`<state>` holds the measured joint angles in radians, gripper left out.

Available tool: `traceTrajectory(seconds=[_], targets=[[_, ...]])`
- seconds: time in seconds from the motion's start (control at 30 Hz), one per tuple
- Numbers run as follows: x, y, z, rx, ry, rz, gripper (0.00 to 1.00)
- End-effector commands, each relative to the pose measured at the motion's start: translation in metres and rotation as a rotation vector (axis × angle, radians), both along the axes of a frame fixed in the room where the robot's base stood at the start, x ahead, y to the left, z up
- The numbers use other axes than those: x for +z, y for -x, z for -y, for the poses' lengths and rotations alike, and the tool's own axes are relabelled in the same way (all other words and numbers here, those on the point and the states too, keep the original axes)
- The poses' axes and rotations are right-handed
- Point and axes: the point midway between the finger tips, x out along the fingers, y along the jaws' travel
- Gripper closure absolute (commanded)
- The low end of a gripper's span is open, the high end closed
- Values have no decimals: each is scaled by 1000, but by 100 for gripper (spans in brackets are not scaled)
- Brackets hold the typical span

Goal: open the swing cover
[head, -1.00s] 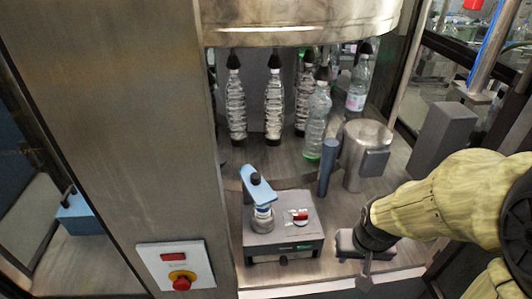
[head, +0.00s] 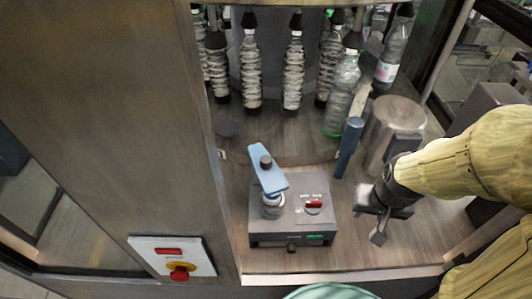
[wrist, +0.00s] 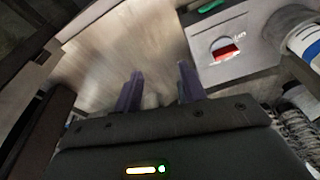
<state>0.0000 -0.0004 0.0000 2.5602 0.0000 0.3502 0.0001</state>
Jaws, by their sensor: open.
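A blue flat plate (head: 268,168) with a dark knob on it sits tilted over a round clear-and-white part (head: 272,206); it looks like the swing cover. Both are on the left side of a grey box (head: 290,228) with a red switch (head: 314,204). My gripper (head: 380,228) is to the right of the box, apart from it and from the cover. In the wrist view my gripper's two dark fingers (wrist: 158,88) are spread with nothing between them. The box (wrist: 240,62) and its red switch (wrist: 226,52) show at the upper right there.
Several bottles (head: 292,75) hang behind the box. A blue post (head: 348,147) and a metal cylinder (head: 392,130) stand behind my gripper. A wide steel pillar (head: 110,130) with a red stop button (head: 179,272) is at left. The bench between box and gripper is clear.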

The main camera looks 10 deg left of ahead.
Motion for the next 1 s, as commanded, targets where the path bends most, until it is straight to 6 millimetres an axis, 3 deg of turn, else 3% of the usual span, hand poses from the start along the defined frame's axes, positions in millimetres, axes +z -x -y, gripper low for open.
traceTrajectory(seconds=[0.17,0.37,0.5,0.67,0.8,1.0], targets=[[6,-11,-9,-3,-6,-8,51],[33,-51,-52,-32,-25,-51,51],[65,-76,-100,-75,-36,-96,51],[107,-91,-156,-135,-40,-139,51],[147,-91,-202,-201,-42,-171,51],[203,-78,-248,-306,-45,-211,51]])
